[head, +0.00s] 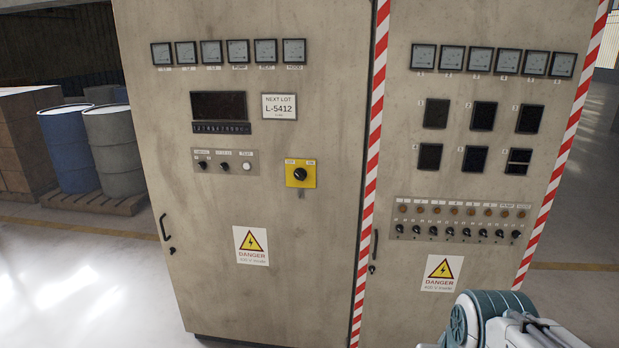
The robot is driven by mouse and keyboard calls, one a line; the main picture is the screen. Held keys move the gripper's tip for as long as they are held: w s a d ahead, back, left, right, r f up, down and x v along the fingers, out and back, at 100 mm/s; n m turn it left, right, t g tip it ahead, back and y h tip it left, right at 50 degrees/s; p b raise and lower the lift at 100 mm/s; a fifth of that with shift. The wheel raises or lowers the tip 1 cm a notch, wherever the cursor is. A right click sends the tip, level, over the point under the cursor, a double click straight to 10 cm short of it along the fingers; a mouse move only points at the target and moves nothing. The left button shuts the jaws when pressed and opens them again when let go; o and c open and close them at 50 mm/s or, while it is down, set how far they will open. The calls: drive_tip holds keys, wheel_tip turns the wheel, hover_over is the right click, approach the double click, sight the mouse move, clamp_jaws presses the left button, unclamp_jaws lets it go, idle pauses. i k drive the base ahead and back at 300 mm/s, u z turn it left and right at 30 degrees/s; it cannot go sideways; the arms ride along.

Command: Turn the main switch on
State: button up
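The main switch (300,174) appears to be the black rotary knob on a yellow square plate, on the left door of the grey cabinet (300,80). Small labels sit at the plate's upper corners, seemingly OFF at left and ON at right. The knob's exact pointing direction is too small to tell. Part of my arm shows at the bottom right, in front of the right cabinet section and well apart from the switch. My gripper's fingers are not in view.
Left of the switch is a small panel (224,162) with two knobs and a white button. A danger sign (251,246) is below. The right section has a row of knobs (458,232). Barrels (115,150) stand on a pallet at far left. The floor at left is clear.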

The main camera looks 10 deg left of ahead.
sight(300, 174)
drive_tip(key=u, duration=0.65)
drive_tip(key=i, duration=1.15)
drive_tip(key=z, duration=0.6)
